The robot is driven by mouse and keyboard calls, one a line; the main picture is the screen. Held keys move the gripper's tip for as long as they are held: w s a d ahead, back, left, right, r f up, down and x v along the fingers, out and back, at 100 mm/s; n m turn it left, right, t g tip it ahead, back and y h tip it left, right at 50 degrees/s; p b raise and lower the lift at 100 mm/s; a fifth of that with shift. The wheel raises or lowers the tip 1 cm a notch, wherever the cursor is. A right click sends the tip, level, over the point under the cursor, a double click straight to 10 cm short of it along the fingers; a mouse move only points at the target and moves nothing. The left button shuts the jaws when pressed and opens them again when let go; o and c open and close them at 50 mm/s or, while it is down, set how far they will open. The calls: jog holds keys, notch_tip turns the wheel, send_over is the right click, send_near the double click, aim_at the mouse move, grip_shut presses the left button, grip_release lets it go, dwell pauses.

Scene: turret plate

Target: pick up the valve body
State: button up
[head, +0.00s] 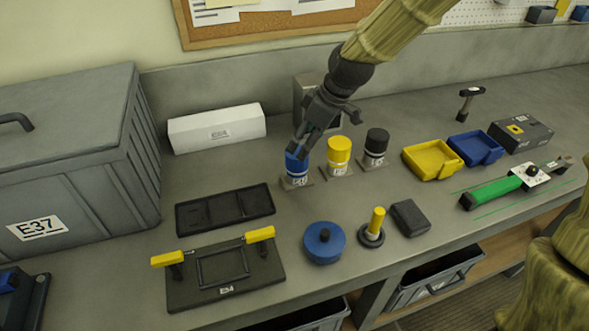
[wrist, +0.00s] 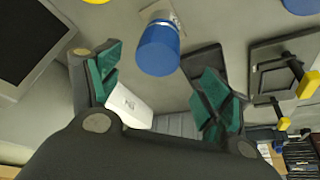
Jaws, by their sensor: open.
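No part is marked by name as the valve body, so I cannot tell for sure which it is. A blue cylinder (head: 297,170) stands upright on a small labelled base, left of a yellow cylinder (head: 339,154) and a black cylinder (head: 375,145). My gripper (head: 301,148) is at the blue cylinder's top and hides part of it in the head view. In the wrist view the blue cylinder (wrist: 158,50) shows beyond the gap between my open, green-padded fingers (wrist: 160,80). Nothing is held; contact cannot be told.
A white box (head: 217,129) and a dark tray (head: 226,209) lie to the left. In front are a yellow-handled fixture (head: 226,274), a blue disc (head: 324,243), a yellow-handled piece (head: 373,228) and a dark block (head: 410,218). Yellow (head: 432,160) and blue (head: 476,147) bins stand right.

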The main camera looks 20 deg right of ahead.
aim_at(297, 152)
jog(key=shift+a+f, duration=0.2)
jog(key=shift+f, duration=0.25)
jog(key=x, duration=0.3)
jog(key=shift+w+p, duration=0.3)
jog(key=shift+w, duration=0.1)
jog(key=shift+s+a+f, duration=0.1)
jog(key=shift+f, duration=0.25)
jog(key=shift+p+x, duration=0.9)
jog(key=shift+x, duration=1.8)
jog(key=shift+p, duration=0.3)
jog(key=c, duration=1.6)
